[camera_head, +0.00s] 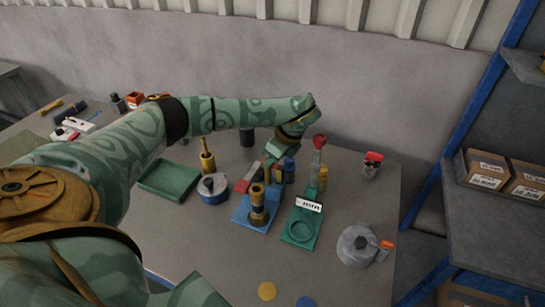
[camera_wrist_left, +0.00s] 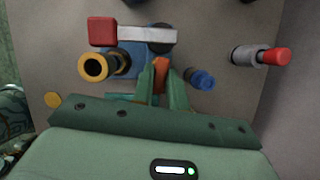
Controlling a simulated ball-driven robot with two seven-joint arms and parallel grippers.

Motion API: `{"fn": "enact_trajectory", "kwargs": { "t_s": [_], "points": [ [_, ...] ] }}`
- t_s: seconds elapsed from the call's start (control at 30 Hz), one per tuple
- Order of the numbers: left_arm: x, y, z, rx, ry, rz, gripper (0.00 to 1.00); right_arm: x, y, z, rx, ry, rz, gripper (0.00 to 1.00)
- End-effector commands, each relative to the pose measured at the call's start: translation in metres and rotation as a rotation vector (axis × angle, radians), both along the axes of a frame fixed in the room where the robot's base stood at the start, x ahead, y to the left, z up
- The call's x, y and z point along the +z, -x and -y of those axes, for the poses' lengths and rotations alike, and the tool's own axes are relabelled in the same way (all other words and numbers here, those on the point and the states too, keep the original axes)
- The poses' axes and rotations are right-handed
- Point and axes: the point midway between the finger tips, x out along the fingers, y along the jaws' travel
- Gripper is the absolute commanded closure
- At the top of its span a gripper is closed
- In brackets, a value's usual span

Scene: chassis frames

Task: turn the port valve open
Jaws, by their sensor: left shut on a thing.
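A valve on a blue plate (camera_head: 241,214) has a yellow-and-black upright (camera_head: 258,205) and a lever with a red end (camera_head: 243,186). In the left wrist view its red end (camera_wrist_left: 102,32) and pale bar (camera_wrist_left: 147,36) lie across. A second fitting on a green plate (camera_head: 300,240) has a raised red-ended lever (camera_head: 318,143). No readable label shows which is the port valve. My left gripper (camera_head: 275,168) points down behind the blue plate's upright. In the left wrist view its fingers (camera_wrist_left: 162,88) are shut on a small orange piece (camera_wrist_left: 160,72). My right gripper is not in view.
A blue cylinder (camera_head: 289,171) stands close beside my left gripper. The table's front right is mostly clear.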

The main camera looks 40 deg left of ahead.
Motion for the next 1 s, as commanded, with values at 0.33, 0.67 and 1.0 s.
{"fn": "enact_trajectory", "kwargs": {
  "t_s": [0.33, 0.67, 1.0],
  "points": [
    [0.002, -0.001, -0.001, 0.003, -0.001, 0.005, 0.72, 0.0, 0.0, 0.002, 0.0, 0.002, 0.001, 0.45],
    [0.002, -0.001, 0.0, 0.001, 0.0, 0.002, 0.64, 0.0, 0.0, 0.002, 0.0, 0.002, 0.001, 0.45],
    [0.063, -0.005, 0.024, -0.001, -0.001, 0.008, 0.64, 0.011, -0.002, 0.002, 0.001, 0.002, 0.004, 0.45]
  ]
}}
